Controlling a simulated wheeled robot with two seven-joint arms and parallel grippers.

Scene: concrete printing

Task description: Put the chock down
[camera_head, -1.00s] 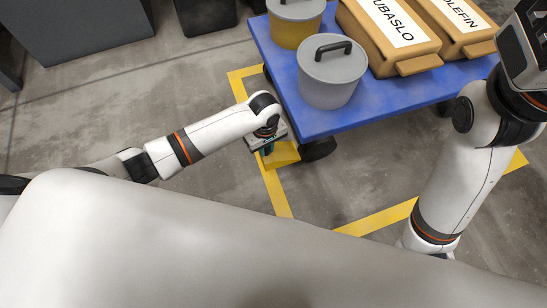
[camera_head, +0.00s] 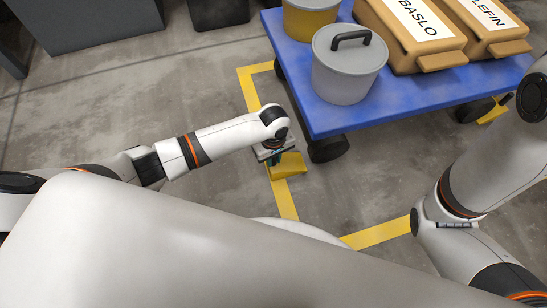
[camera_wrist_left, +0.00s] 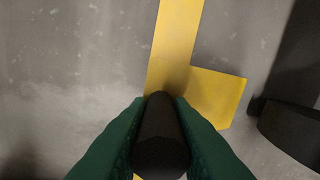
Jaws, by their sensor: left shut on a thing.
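The yellow chock (camera_head: 289,166) is just left of and nearer to me than the cart's black front wheel (camera_head: 328,149), with a small gap. It overlaps the yellow floor line (camera_head: 284,197) in the picture. In the left wrist view the chock (camera_wrist_left: 219,96) lies beyond the fingers, with the dark wheel (camera_wrist_left: 292,127) to its right. My left gripper (camera_head: 275,157) is over the chock, its green fingers (camera_wrist_left: 160,135) shut on the chock's black handle. I cannot tell if the chock touches the floor. My right arm shows at the right, but its gripper is out of view.
A blue cart (camera_head: 420,107) carries a grey lidded pot (camera_head: 347,75), a yellow pot (camera_head: 308,20) and labelled tan sacks (camera_head: 412,38). Bare concrete (camera_head: 210,95) lies left of the floor line. Dark cabinets (camera_head: 95,30) stand at the back left.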

